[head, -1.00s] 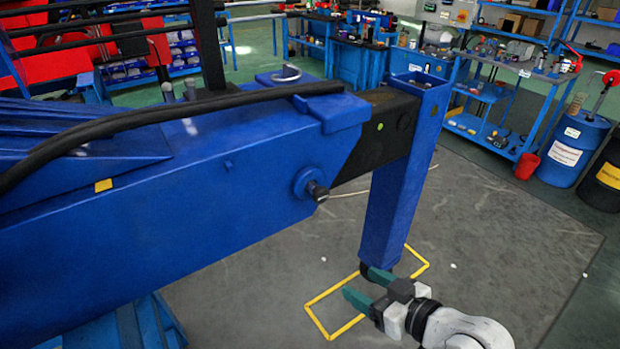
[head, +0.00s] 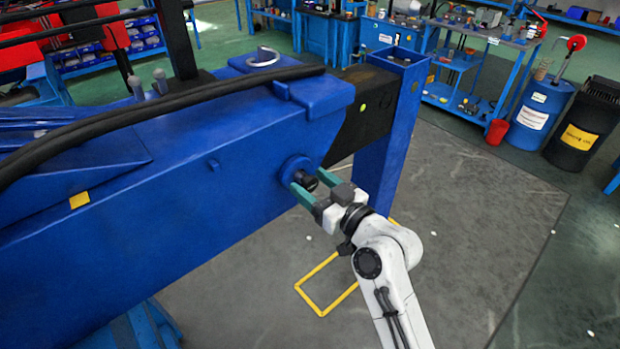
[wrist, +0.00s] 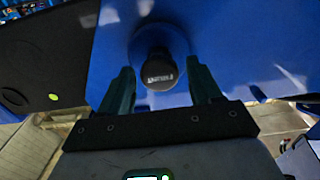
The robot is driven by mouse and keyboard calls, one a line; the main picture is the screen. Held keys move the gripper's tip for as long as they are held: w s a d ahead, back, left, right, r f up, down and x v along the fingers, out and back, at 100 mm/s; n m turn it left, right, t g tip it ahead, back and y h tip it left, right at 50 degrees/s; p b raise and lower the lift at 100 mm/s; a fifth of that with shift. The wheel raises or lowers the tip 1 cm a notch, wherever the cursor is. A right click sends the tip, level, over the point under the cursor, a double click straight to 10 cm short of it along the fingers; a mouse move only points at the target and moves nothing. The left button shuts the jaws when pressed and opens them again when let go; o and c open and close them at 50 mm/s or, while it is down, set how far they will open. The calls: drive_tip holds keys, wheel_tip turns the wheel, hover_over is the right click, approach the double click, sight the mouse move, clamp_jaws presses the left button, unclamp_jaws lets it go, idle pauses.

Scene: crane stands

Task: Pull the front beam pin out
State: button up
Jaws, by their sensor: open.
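The front beam pin (head: 308,180) is a dark knob in a round blue boss (head: 291,168) on the side of the blue beam (head: 170,165), near the beam's end. In the wrist view the pin (wrist: 159,72) shows its black end with a small white label, upright between the fingers. My gripper (head: 309,187) is open, its two green fingers on either side of the pin's end. In the wrist view my gripper (wrist: 159,88) has a gap between each finger and the pin. The pin's shaft is hidden inside the boss.
A blue upright post (head: 390,130) stands at the beam's end, close beyond my gripper. A yellow floor outline (head: 322,300) lies below. A black hose (head: 170,105) runs along the beam's top. Blue (head: 540,105) and black (head: 583,125) drums stand at the right.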

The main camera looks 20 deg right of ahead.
drive_tip(key=shift+w+a, duration=0.2)
drive_tip(key=shift+w, duration=0.3)
clamp_jaws()
idle(0.3)
